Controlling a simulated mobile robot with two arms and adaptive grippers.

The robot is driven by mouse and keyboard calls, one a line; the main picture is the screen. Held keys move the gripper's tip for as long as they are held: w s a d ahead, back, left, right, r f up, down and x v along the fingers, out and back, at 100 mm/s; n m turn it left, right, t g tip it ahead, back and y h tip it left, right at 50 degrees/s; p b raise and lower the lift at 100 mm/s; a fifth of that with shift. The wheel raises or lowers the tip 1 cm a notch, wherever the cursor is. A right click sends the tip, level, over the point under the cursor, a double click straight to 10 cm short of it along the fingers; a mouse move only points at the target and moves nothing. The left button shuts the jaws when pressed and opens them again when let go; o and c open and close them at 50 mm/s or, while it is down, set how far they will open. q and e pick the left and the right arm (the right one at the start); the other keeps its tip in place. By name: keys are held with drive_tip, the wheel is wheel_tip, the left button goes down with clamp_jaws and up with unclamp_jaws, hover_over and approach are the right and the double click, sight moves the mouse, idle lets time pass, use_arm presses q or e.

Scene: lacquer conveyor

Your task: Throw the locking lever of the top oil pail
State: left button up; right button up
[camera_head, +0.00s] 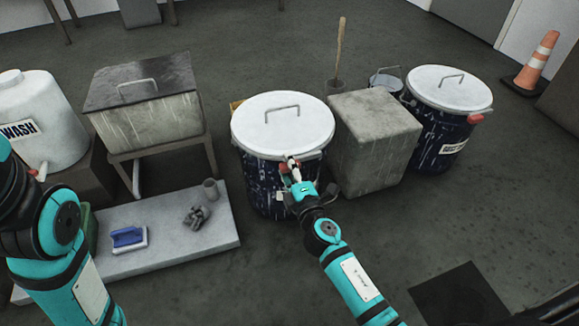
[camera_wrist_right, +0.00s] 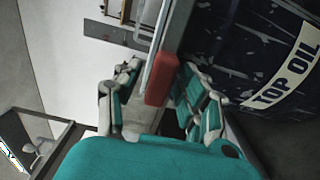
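The top oil pail (camera_head: 262,178) is dark blue with a white lid (camera_head: 283,124) and stands on the floor mid-picture. Its "TOP OIL" label (camera_wrist_right: 284,70) shows in the right wrist view. The red locking lever (camera_wrist_right: 160,84) is at the rim. My right gripper (camera_wrist_right: 165,98) is at the pail's front, with its fingers spread on either side of the red lever. In the wrist view a gap shows beside the lever, and contact is unclear. In the head view the right gripper (camera_head: 295,174) hides part of the pail's side. My left gripper is out of view; only its arm shows.
A concrete block (camera_head: 375,145) stands close right of the pail. Beyond it is another lidded pail (camera_head: 440,118) with a red part at its rim. A low slab (camera_head: 165,235) holds a blue brush (camera_head: 128,237). A wash tank (camera_head: 40,120) is at left.

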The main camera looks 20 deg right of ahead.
clamp_jaws()
